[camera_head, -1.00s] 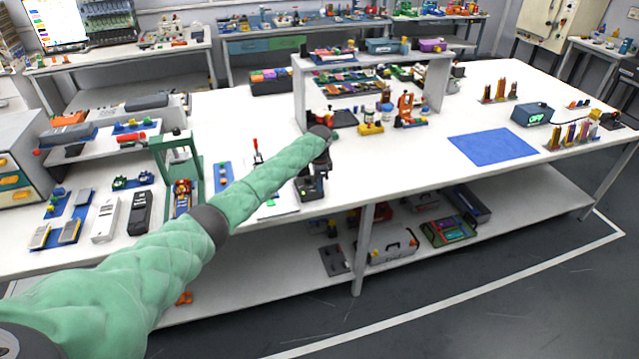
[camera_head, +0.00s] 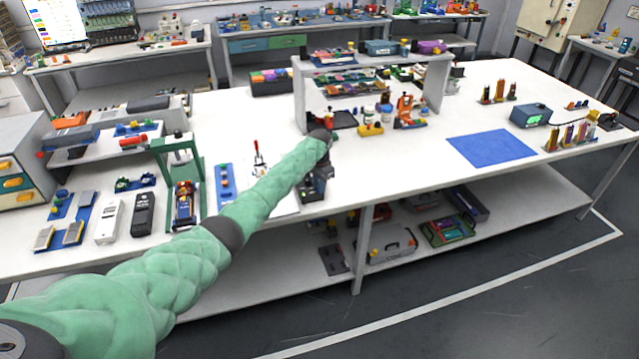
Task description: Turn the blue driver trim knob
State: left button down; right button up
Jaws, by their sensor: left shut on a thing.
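My left arm in green padding reaches in from the lower left. My left gripper (camera_head: 318,184) is small and dark, pointing down at the front edge of the white table. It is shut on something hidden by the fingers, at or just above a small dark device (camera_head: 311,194). I cannot make out the blue driver trim knob. It may be hidden by the gripper or too small to tell. My right gripper is not in view.
A green press frame (camera_head: 197,180) and a blue strip with knobs (camera_head: 225,184) stand left of the gripper. A white shelf unit (camera_head: 299,95) stands behind it. A blue mat (camera_head: 491,149) lies to the right, with clear white tabletop (camera_head: 400,165) between.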

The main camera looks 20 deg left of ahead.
pick_arm(q)
jog(key=shift+r+n, duration=0.1)
jog(key=shift+n, duration=0.6)
jog(key=shift+n+p, duration=0.4)
jog(key=shift+n, duration=0.6)
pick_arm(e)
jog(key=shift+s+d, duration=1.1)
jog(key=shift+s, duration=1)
pick_arm(q)
jog(key=c, duration=1.4)
grip_release()
jog(key=shift+o, duration=0.6)
jog(key=shift+r, duration=0.15)
notch_tip(320, 180, up, 6)
jog(key=b, duration=0.2)
jog(key=shift+w+b, duration=0.1)
jog(key=shift+b, duration=0.2)
jog(key=shift+r, duration=0.7)
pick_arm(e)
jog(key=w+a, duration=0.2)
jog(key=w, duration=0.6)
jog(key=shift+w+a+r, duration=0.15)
